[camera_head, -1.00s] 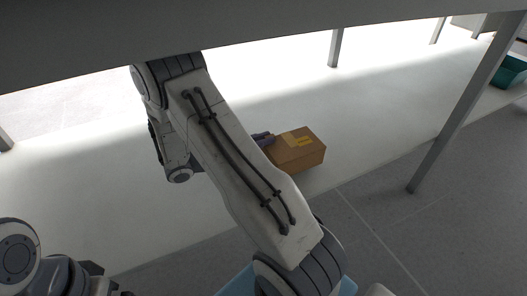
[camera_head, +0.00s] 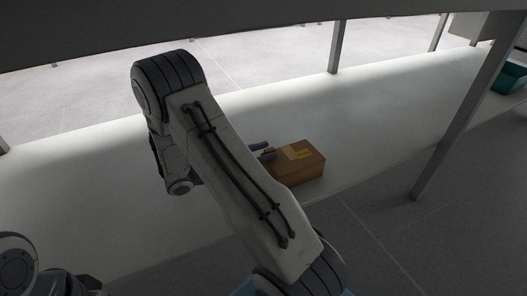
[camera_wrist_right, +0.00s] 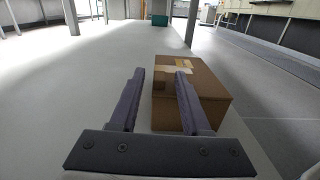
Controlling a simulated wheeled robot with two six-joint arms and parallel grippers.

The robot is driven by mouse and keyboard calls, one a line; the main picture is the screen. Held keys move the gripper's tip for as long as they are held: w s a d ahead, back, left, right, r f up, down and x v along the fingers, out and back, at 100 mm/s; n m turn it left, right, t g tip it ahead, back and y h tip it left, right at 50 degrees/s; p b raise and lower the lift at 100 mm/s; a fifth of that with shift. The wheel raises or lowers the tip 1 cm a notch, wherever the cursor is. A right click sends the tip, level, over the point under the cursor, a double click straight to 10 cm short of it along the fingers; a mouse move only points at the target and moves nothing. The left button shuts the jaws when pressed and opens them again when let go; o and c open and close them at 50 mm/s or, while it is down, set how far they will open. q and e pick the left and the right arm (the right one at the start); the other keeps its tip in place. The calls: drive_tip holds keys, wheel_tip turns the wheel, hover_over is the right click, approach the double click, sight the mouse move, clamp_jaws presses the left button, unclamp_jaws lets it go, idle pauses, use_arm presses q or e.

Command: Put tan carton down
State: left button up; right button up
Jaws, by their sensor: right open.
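The tan carton (camera_head: 302,162) is a closed brown box with yellowish tape and a label on top. It sits flat on the white surface (camera_head: 220,125), near that surface's front edge. My right gripper (camera_head: 263,150) is open at the carton's left end in the head view, partly behind my own arm. In the right wrist view the carton (camera_wrist_right: 212,88) stands ahead and to the right. The right finger overlaps its near side, and the left finger is clear to its left. I cannot tell whether a finger touches it. Of my left arm, only part shows at the lower left.
Grey posts (camera_head: 337,48) rise from the white surface and along its front edge (camera_head: 465,105). A teal bin (camera_head: 510,78) stands at the far right. A dark beam (camera_head: 250,25) crosses the top. The white surface left of the carton is clear.

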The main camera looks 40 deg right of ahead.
drive_tip(key=shift+a+r, duration=0.15)
drive_tip(key=shift+r, duration=0.1)
drive_tip(key=p+v, duration=0.7)
drive_tip(key=v, duration=0.3)
drive_tip(key=shift+w+a+r, duration=0.1)
drive_tip(key=shift+a, duration=0.15)
drive_tip(key=shift+w+a+f, duration=0.15)
drive_tip(key=shift+a+f, duration=0.05)
drive_tip(key=shift+a, duration=0.4)
drive_tip(key=shift+d, duration=0.1)
